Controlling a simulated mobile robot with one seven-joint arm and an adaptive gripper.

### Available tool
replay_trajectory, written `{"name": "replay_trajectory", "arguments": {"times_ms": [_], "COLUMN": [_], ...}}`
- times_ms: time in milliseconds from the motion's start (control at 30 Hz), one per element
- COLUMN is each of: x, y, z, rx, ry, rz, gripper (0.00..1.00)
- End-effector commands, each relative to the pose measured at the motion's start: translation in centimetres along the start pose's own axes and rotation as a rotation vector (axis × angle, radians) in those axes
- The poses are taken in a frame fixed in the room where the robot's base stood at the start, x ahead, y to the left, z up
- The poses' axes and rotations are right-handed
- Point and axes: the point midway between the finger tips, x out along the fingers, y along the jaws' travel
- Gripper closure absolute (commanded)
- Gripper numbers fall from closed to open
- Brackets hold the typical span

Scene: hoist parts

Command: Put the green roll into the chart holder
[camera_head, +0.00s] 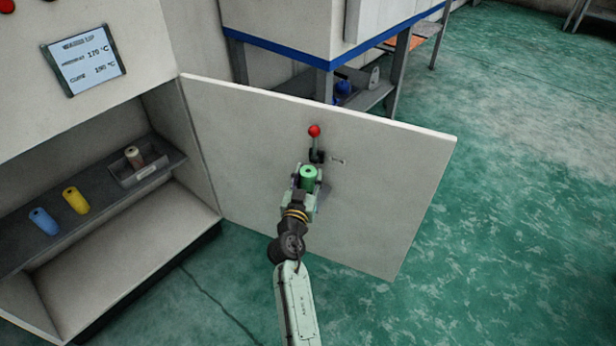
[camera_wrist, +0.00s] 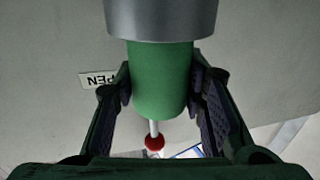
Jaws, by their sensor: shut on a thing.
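The green roll (camera_head: 308,178) is upright in my gripper (camera_head: 305,188), in front of the open cabinet door. The wrist view is upside down and shows the green roll (camera_wrist: 160,85) between the two dark fingers, which press on its sides. A wide grey metal cylinder (camera_wrist: 160,18), seemingly the chart holder, meets the roll's lower end and hides it. I cannot tell whether the roll is inside it or behind it. In the head view the holder is mostly hidden by my gripper.
The door (camera_head: 400,180) has a red-knobbed handle (camera_head: 314,132) just above the roll. On the cabinet shelf (camera_head: 105,195) lie a blue roll (camera_head: 43,221) and a yellow roll (camera_head: 75,200), and a grey tray (camera_head: 140,174) holds another roll. Open green floor lies to the right.

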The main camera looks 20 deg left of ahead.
Motion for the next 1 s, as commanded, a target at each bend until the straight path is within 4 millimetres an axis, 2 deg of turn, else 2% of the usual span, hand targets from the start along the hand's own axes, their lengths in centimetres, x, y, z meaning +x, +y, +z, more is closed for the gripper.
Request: {"name": "replay_trajectory", "arguments": {"times_ms": [467,500,800,1000], "x": [0.01,0.01,0.01,0.01], "y": [-0.03,-0.03,-0.03,-0.02], "z": [0.75,0.79,0.8,0.8], "rx": [0.0,0.0,0.0,0.0], "ry": [0.001,0.0,0.0,0.0], "rz": [-0.001,-0.001,0.0,0.0], "gripper": [0.92,0.61,0.42,0.42]}}
